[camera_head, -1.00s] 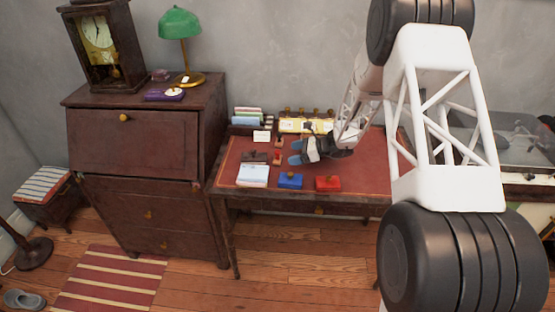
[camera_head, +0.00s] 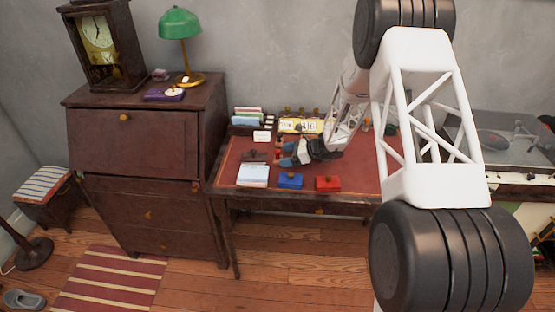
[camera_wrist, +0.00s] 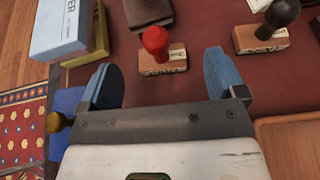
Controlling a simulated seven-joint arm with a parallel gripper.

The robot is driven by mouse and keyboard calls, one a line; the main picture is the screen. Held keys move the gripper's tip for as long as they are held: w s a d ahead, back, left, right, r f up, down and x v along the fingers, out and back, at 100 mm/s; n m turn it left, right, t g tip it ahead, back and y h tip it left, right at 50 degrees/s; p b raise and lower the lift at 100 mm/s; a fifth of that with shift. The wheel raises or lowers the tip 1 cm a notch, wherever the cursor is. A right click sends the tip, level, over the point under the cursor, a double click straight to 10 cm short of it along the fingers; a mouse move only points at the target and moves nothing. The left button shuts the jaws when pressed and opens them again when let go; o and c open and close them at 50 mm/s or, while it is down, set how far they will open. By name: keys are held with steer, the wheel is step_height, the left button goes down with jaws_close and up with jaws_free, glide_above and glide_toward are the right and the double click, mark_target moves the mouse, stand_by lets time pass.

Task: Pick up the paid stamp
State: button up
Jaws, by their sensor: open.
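Two wooden stamps show in the wrist view. One has a red knob (camera_wrist: 155,41) and a light wooden base (camera_wrist: 163,62); it stands upright just beyond and between my fingertips. The other, with a black knob (camera_wrist: 281,14), stands to the right (camera_wrist: 261,39). Their small labels are too blurred to read, so I cannot tell which is the paid stamp. My gripper (camera_wrist: 164,78) is open and empty, with blue fingers apart on either side of the red-knobbed stamp's line. In the head view my gripper (camera_head: 286,153) is low over the red desk top, partly hiding the stamps.
A blue box (camera_head: 290,181) and a red box (camera_head: 328,183) stand at the desk's front edge. A pale box (camera_head: 252,174) and a brown item (camera_head: 254,156) lie to the left. A wooden piece (camera_wrist: 290,145) is at lower right in the wrist view.

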mark_target(279, 157)
steer(key=shift+x, duration=1.95)
steer(key=shift+f, duration=0.1)
steer(key=shift+c, duration=0.3)
steer(key=c, duration=1)
